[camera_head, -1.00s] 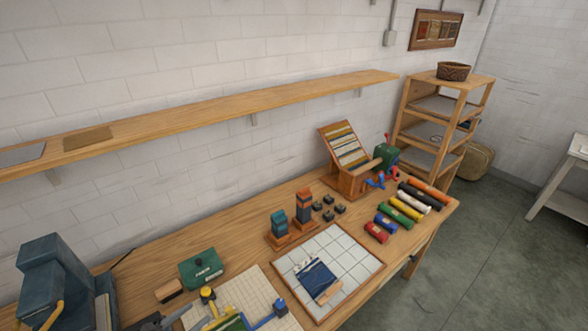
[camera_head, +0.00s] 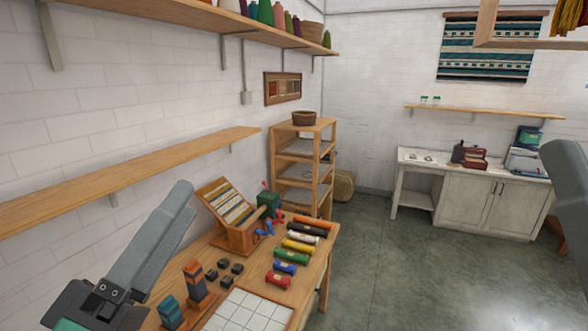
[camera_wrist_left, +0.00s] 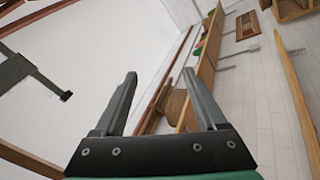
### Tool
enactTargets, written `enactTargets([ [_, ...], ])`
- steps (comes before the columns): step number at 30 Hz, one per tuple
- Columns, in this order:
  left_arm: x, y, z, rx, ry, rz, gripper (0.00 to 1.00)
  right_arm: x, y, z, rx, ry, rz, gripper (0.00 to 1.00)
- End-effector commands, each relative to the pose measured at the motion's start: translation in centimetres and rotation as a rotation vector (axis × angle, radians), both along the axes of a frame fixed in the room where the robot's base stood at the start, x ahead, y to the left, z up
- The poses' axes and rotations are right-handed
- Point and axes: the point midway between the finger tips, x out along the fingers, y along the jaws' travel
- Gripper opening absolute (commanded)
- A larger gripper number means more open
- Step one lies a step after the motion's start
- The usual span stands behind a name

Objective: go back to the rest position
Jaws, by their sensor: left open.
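My left gripper (camera_head: 184,203) is raised at the lower left of the head view, its grey fingers pointing up and to the right above the workbench. In the left wrist view its two fingers (camera_wrist_left: 160,76) stand apart with nothing between them. Beyond them are the wall and a shelf, with no bench surface beneath. A grey rounded part at the right edge of the head view looks like a piece of my right arm; no right fingers show.
Several coloured wool skeins (camera_head: 296,245) lie on the bench by a sloped wooden rack (camera_head: 232,215). A gridded board (camera_head: 248,312) lies at the front. Wooden shelving (camera_head: 304,165) stands behind, a wall shelf (camera_head: 130,178) runs left. The floor (camera_head: 420,275) at right is clear.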

Motion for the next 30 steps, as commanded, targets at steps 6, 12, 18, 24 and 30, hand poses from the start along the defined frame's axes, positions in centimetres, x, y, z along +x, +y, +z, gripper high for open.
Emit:
enactTargets([
  [6, -8.9, 4.1, 8.4, 0.511, -0.434, 0.694, 0.73, 0.0, 0.0, 0.0, 0.0, 0.0, 0.0, 0.5],
  [12, -9.0, 5.0, 14.7, 0.766, -0.466, 0.929, 0.73, 0.0, 0.0, 6.1, 0.0, 0.0, 0.0, 0.5],
  [18, -8.9, 5.0, 22.1, 0.765, -0.462, 0.924, 0.73, 0.0, 0.0, 13.7, 0.0, -0.001, 0.0, 0.5],
  [24, -8.8, 5.0, 25.0, 0.765, -0.462, 0.923, 0.73, 0.0, 0.0, 16.6, 0.0, 0.0, 0.0, 0.5],
  [30, -8.8, 5.0, 24.6, 0.765, -0.461, 0.922, 0.73, 0.0, 0.0, 16.2, 0.0, 0.001, 0.0, 0.5],
])
